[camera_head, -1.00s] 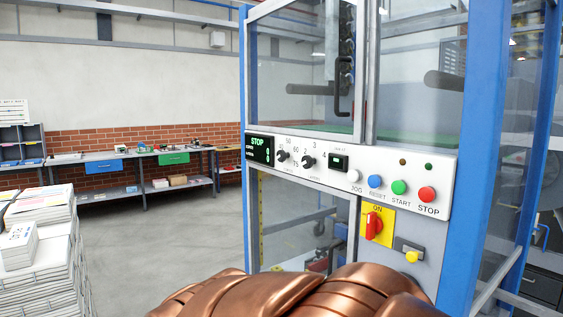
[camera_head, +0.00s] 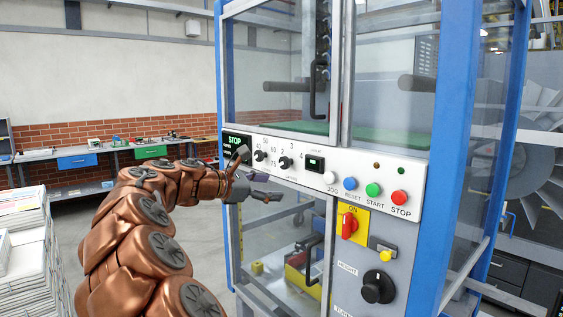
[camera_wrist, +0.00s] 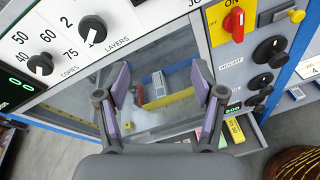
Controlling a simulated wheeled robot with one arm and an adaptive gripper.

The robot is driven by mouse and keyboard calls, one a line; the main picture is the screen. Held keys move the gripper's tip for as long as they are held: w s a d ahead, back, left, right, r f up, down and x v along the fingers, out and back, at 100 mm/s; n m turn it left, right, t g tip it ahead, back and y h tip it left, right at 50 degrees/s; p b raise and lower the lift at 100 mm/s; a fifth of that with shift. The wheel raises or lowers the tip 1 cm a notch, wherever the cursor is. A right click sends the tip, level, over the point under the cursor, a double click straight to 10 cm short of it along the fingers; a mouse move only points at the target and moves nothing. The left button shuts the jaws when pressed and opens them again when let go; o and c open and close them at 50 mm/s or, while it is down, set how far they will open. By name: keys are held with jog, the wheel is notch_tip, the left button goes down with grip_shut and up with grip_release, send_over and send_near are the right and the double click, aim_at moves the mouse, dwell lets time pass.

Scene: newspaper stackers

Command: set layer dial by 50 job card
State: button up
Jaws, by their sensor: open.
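The layers dial (camera_head: 285,162) is a black knob on the white control strip of the stacker, with 2, 3 and 4 printed around it. It also shows at the top left of the wrist view (camera_wrist: 92,30); its exact setting is hard to read. The copies dial (camera_head: 260,156) is left of it, with 40, 50, 60 and 75 around it in the wrist view (camera_wrist: 40,64). My gripper (camera_head: 256,176) is open and empty, in front of the panel's left end and below the dials, apart from the layers dial.
A red switch (camera_head: 349,225) and height knob (camera_head: 378,287) are below. A vertical door handle (camera_head: 319,88) juts out above. Paper stacks (camera_head: 30,240) stand left.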

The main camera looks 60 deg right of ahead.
aim_at(282, 164)
jog(key=w+d+r+n+h, duration=0.3)
jog(key=w+d+n, duration=0.2)
jog(key=w+d, duration=0.1)
jog(key=shift+w+f+p+x, duration=0.15)
jog(key=shift+p+x, duration=0.65)
jog(key=shift+x, duration=1)
jog(key=shift+w+f+p+x, duration=0.15)
jog(key=shift+p+x, duration=0.6)
jog(key=shift+x, duration=1.05)
jog(key=shift+d, duration=0.1)
jog(key=shift+c, duration=0.4)
jog(key=c, duration=1.1)
jog(key=shift+o, duration=0.2)
